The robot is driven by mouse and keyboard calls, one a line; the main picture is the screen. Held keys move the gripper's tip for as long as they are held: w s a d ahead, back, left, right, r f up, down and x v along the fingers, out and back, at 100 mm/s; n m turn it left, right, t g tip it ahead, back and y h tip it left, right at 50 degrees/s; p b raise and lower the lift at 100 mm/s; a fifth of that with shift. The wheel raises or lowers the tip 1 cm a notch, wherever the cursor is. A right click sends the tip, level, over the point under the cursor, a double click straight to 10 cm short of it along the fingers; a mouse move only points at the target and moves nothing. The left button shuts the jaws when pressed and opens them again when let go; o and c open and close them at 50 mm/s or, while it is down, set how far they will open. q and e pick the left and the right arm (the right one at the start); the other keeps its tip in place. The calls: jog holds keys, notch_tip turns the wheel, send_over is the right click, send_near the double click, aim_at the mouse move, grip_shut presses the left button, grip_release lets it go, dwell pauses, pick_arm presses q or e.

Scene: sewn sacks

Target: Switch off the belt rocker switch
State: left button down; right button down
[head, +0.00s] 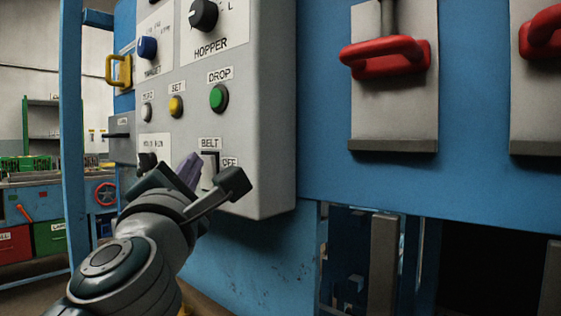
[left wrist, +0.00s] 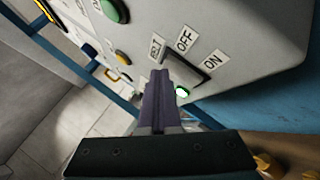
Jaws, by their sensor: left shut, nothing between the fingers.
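The belt rocker switch (head: 212,162) is on the grey control box, under the BELT label (head: 209,143) and left of the OFF label (head: 229,162). In the left wrist view the switch (left wrist: 190,70) shows as a dark-framed slot near the OFF and ON labels, partly hidden by my fingers. My left gripper (head: 189,168) is shut and empty, its purple fingers (left wrist: 159,100) close in front of the switch. I cannot tell whether they touch it. The ON label is hidden in the head view. My right gripper is not in view.
The box (head: 255,130) also carries a green DROP button (head: 219,97), a yellow SET button (head: 176,106) and black HOPPER knob (head: 203,14). A red handle (head: 388,56) stands out to the right. A blue post (head: 70,130) rises at left.

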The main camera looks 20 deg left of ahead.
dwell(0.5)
pick_arm(q)
jog(key=shift+s+a+f+p, duration=0.1)
jog(key=shift+s+a+p, duration=0.2)
jog(key=shift+s, duration=0.35)
jog(key=shift+s+a+f+p, duration=0.15)
jog(key=shift+s+a, duration=0.15)
jog(key=shift+s, duration=0.45)
jog(key=shift+s+a+f+p, duration=0.1)
jog(key=shift+s+a+p, duration=0.15)
jog(key=shift+s, duration=0.55)
jog(key=shift+s+a+f+p, duration=0.1)
jog(key=shift+s+a, duration=0.25)
jog(key=shift+s, duration=0.4)
